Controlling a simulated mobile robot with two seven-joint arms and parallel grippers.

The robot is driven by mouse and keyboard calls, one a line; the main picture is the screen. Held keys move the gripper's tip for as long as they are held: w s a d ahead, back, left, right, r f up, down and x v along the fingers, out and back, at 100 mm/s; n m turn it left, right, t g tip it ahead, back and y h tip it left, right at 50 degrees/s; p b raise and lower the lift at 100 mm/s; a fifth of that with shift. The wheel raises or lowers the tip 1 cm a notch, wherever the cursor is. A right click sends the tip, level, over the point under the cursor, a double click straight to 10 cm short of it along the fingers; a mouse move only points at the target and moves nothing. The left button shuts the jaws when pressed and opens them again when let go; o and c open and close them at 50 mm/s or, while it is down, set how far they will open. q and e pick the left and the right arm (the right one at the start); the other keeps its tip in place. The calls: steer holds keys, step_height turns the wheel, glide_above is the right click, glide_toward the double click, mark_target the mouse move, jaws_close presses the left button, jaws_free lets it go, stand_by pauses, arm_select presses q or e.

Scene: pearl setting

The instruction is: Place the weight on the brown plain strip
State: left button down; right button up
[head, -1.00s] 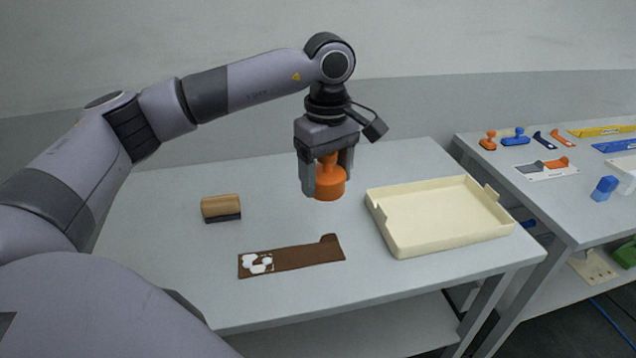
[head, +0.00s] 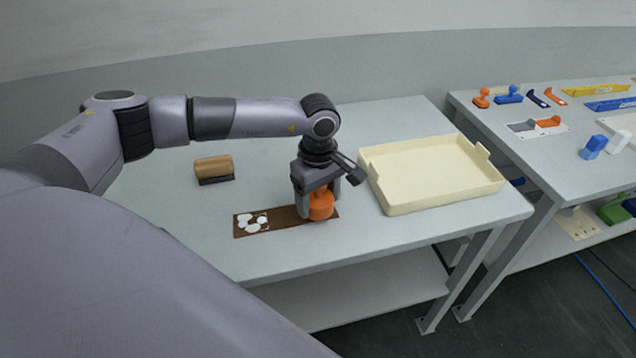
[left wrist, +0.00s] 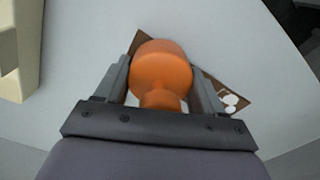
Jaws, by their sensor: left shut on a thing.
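The weight (head: 321,204) is an orange cylinder with a narrower neck. My left gripper (head: 318,208) is shut on it, over the right end of the brown strip. The brown strip (head: 284,216) lies flat on the table, with white patches at its left end. In the left wrist view the weight (left wrist: 161,70) sits between the two fingers and hides part of the strip (left wrist: 238,92). I cannot tell whether the weight touches the strip. My right gripper is not in view.
A cream tray (head: 383,199) stands just right of the gripper. A wooden block with a dark base (head: 214,170) is at the back left. A second table (head: 492,125) at the right holds several orange, blue and yellow parts. The table's front left is clear.

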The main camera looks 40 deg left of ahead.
arm_select(q)
steer(key=shift+w+f, duration=0.1)
steer(key=shift+f, duration=0.35)
steer(key=shift+f, duration=0.15)
steer(key=shift+c, duration=0.6)
jaws_free()
steer(key=shift+r, duration=0.2)
step_height(320, 180, up, 12)
steer(key=shift+f+b, duration=0.1)
steer(key=shift+b, duration=0.55)
steer(key=shift+s, duration=0.2)
